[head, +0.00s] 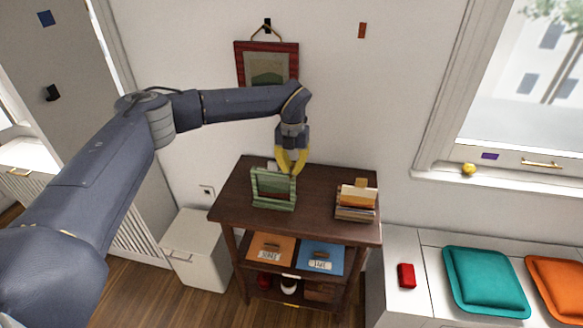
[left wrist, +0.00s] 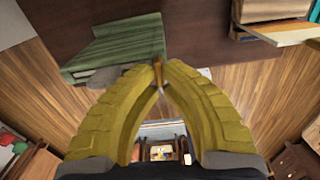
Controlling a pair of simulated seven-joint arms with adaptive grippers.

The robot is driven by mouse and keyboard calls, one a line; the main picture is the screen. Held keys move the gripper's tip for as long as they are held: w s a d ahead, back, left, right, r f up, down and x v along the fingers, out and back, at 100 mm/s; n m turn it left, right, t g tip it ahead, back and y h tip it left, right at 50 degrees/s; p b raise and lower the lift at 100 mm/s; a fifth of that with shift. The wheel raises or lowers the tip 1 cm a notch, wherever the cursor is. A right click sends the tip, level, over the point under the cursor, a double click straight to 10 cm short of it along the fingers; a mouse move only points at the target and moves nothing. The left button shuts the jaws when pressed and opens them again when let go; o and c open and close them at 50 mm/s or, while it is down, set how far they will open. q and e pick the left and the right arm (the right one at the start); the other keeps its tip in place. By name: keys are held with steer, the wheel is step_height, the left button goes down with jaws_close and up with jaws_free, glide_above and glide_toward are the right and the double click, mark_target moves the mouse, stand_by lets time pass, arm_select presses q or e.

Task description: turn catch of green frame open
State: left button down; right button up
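The green frame (head: 273,189) stands upright, leaning a little, on the top of a dark wooden shelf unit (head: 325,180). In the left wrist view the green frame (left wrist: 122,46) is at the upper left, beside my fingertips. My left gripper (head: 291,172) has yellow fingers and points down at the frame's upper right, just behind it. In the left wrist view its fingertips (left wrist: 160,68) come together on a small brass-brown piece, seemingly the catch (left wrist: 158,77), at the frame's edge. Most of the catch is hidden by the fingers. My right gripper is in neither view.
A stack of books (head: 357,203) stands at the right of the shelf top. A red-framed picture (head: 267,65) hangs on the wall behind. Orange (head: 271,248) and blue (head: 322,257) labelled things lie on the shelf below. The top's front middle is clear.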

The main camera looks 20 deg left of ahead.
mark_target(292, 167)
arm_select(q)
steer(key=shift+n, duration=0.5)
steer(key=c, duration=1.5)
jaws_free()
steer(key=shift+c, duration=0.2)
step_height(292, 167, up, 12)
